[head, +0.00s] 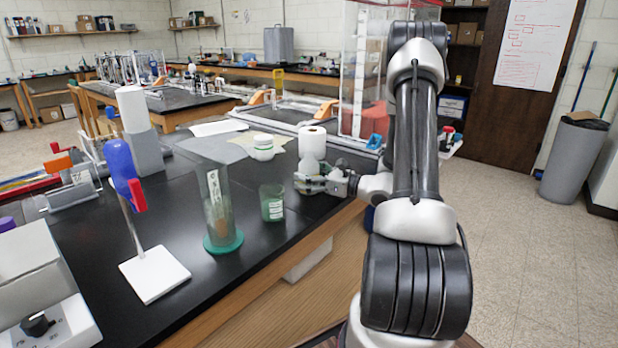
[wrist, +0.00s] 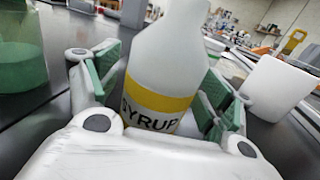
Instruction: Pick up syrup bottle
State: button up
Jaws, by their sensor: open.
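The syrup bottle (wrist: 165,75) is white with a yellow band and the word SYRUP. It stands upright on the black bench, close in front of the wrist camera. In the head view the bottle (head: 309,166) is small and partly hidden by my gripper (head: 312,184). In the wrist view my gripper (wrist: 160,88) is open, with one green-padded finger on each side of the bottle's body. The bottle is between the fingers. I cannot tell whether either pad touches it.
A green beaker (head: 271,205) and a clear cylinder on a green base (head: 223,242) stand left of the bottle. The bench's wooden edge (head: 290,248) runs along the near side.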

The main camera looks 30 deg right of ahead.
aim_at(308, 152)
jog(key=c, duration=1.2)
jog(key=shift+c, duration=0.2)
notch_tip(308, 152, up, 10)
